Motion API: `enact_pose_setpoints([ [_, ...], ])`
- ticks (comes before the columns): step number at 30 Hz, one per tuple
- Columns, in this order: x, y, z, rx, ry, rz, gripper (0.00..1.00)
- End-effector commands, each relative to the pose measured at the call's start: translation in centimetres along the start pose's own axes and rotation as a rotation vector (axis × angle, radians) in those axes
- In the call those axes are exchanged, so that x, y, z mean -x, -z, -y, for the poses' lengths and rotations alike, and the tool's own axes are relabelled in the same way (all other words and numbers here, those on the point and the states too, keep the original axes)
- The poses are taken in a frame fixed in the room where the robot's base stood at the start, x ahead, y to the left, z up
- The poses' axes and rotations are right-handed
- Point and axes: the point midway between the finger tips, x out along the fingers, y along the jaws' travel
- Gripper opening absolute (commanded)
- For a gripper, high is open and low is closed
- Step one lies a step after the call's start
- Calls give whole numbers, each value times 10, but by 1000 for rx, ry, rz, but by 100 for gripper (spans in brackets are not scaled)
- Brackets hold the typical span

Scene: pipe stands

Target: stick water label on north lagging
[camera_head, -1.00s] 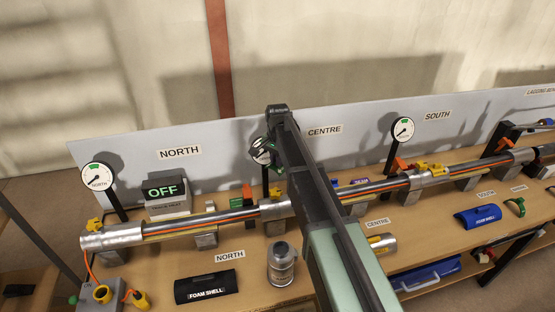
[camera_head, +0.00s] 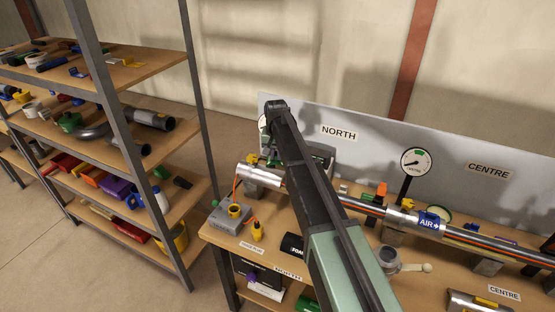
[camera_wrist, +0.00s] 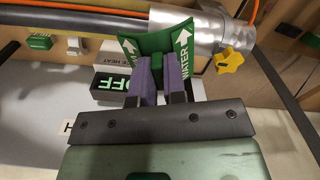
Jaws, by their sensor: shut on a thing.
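My gripper (camera_wrist: 157,72), with purple finger pads, is shut on the green water label (camera_wrist: 181,48). The label has white arrows and WATER lettering, and its two wings spread to either side of the fingers. It overlaps a silver sleeve (camera_wrist: 212,24) and the grey pipe (camera_wrist: 70,24) in the wrist view; I cannot tell whether it touches them. The silver sleeve at the pipe's north end (camera_head: 262,177) shows left of my arm. I cannot make out which part is the north lagging.
A yellow knob (camera_wrist: 229,61) sits close right of the label. The OFF box (camera_wrist: 110,85) lies beneath the gripper's left side. An AIR label (camera_head: 428,222) is on the centre pipe. A black foam shell (camera_head: 292,244) lies on the bench. A shelf rack (camera_head: 120,100) stands left.

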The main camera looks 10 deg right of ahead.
Motion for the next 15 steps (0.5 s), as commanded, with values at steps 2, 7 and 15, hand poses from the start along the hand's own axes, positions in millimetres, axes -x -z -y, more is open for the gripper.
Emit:
enact_pose_setpoints([
  [2, 0, 12, 3, 159, 0, 0, 0],
  [7, 0, 31, 9, 572, 0, 0, 0],
  [15, 0, 50, 16, 1142, 0, 0, 0],
])
